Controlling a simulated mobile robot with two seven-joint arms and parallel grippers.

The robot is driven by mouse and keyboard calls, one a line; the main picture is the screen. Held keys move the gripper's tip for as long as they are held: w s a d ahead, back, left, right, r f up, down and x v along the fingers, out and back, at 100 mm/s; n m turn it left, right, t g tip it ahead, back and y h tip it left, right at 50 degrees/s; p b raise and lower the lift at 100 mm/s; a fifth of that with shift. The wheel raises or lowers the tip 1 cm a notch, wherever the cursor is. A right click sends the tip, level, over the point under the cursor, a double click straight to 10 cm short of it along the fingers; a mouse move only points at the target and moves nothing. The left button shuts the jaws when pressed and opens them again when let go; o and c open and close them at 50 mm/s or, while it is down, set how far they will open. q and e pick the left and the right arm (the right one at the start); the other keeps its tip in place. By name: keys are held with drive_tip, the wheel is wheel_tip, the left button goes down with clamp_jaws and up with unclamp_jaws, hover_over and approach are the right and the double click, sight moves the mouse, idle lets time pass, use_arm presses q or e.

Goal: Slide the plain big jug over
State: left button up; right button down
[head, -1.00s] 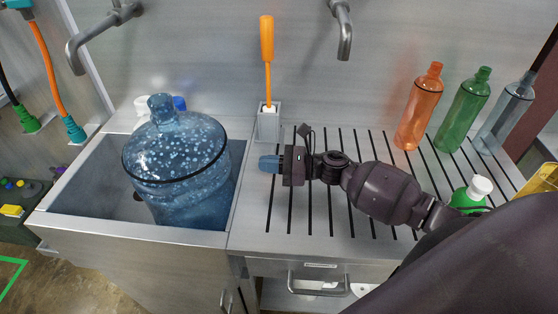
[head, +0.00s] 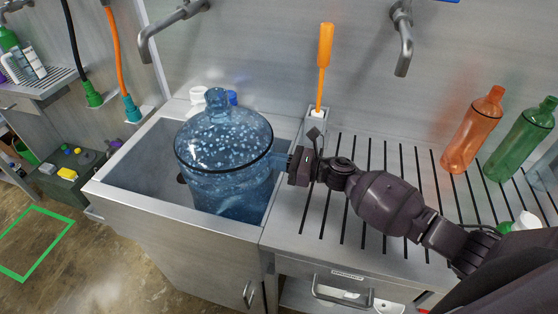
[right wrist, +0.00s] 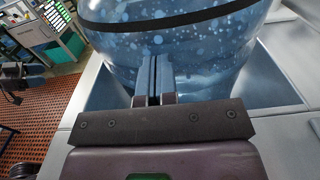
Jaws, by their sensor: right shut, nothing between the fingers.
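The big jug (head: 228,148) is translucent blue with pale spots and a dark band. It stands in the sink basin (head: 150,160), a little tilted to the left in the head view. My right gripper (head: 280,161) is shut and empty, its fingertips at the jug's right side. In the right wrist view the shut fingers (right wrist: 153,72) point at the jug wall (right wrist: 205,50), just below the dark band. They look to touch it or nearly so.
A slotted drainboard (head: 330,215) lies right of the sink, with an orange bottle (head: 472,132) and a green bottle (head: 520,140) at its back. An orange-handled brush (head: 324,55) stands in a holder behind. Two taps (head: 402,35) hang above. Floor at left shows a green outline (head: 35,240).

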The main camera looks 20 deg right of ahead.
drive_tip(key=b+x, duration=0.7)
drive_tip(key=x, duration=1)
drive_tip(key=shift+w, duration=0.2)
drive_tip(key=shift+a, duration=0.1)
